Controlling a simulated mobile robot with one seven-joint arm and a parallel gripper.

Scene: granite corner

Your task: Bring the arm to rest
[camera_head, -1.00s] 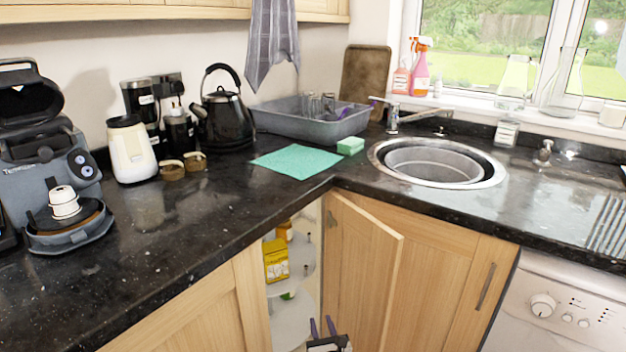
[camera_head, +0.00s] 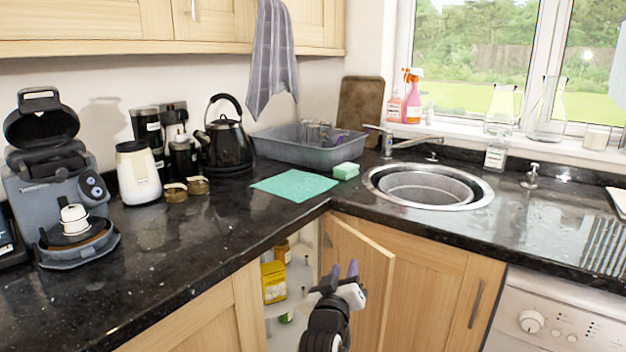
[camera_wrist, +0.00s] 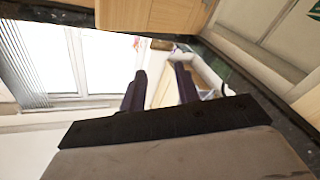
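My gripper (camera_head: 344,271) is in front of the corner cupboard's open door (camera_head: 358,270), below the worktop edge. In the head view its two purple-tipped fingers point up and away from me, with a gap between them. In the wrist view the fingers (camera_wrist: 160,90) stand apart and nothing is between them. My dark arm comes up from the bottom edge of the head view.
The granite worktop (camera_head: 200,232) runs above the gripper, with a coffee machine, kettle, grey basin (camera_head: 290,148) and sink (camera_head: 430,187). A yellow box (camera_head: 273,281) stands inside the cupboard. A washing machine (camera_head: 550,315) is at right.

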